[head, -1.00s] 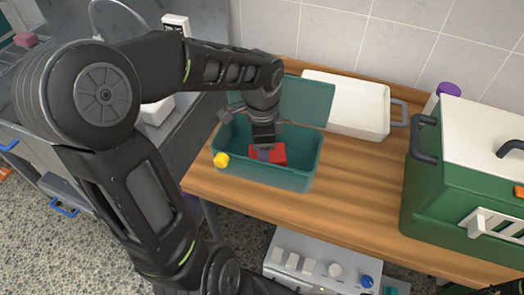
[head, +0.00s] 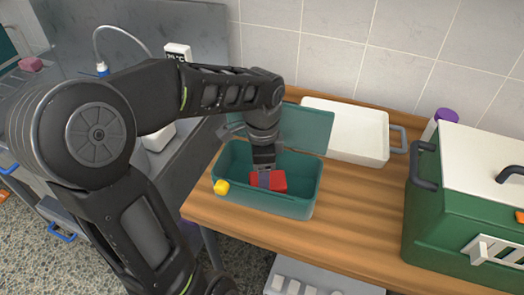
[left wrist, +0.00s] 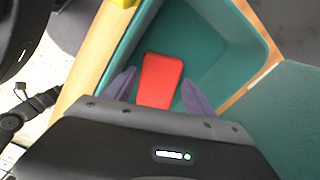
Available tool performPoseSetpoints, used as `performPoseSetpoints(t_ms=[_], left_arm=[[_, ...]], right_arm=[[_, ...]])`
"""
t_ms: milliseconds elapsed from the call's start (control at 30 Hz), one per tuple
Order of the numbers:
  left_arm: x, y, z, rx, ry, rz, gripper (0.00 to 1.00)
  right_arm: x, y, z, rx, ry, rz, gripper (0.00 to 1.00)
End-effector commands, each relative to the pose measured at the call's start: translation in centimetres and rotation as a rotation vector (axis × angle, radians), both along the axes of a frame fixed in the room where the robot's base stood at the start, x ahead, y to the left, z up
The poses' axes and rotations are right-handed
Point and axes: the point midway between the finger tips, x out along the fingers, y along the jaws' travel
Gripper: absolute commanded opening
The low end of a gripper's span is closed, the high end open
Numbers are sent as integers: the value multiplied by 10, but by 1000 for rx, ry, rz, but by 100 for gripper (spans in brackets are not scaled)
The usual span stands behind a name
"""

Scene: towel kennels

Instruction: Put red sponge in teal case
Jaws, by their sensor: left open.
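The teal case (head: 300,205) stands on the wooden table with its lid (head: 305,128) open toward the wall. The red sponge (head: 279,182) is inside the case; it also shows in the left wrist view (left wrist: 160,80). My left gripper (head: 264,178) is over the case, pointing down, with its fingers at the sponge. In the left wrist view my left gripper (left wrist: 158,90) is open, with one finger on each side of the sponge and gaps between. My right gripper is in neither view.
A yellow latch (head: 221,187) is on the case's left front corner. A white tray (head: 345,130) stands behind to the right. A green carrier with a white top (head: 465,195) fills the right end. Bare tabletop (head: 360,205) lies between case and carrier.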

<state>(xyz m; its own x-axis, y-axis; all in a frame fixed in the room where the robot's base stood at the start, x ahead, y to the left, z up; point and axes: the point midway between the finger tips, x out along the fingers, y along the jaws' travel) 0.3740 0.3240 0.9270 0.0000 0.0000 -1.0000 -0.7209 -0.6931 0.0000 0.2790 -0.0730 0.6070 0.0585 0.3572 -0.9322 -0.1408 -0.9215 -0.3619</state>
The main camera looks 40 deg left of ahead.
Motion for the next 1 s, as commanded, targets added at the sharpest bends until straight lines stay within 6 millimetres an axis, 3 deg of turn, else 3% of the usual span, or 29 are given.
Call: performPoseSetpoints(t_ms=[300, 433, 600, 1000], left_arm=[[1, 0, 67, -1, -5, 0, 64], [0, 0, 86, -1, -2, 0, 64], [0, 0, 96, -1, -1, -1, 64], [0, 0, 97, -1, 0, 0, 64]], right_arm=[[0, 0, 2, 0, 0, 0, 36], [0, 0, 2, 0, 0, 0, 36], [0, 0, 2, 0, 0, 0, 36], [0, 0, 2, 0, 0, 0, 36]])
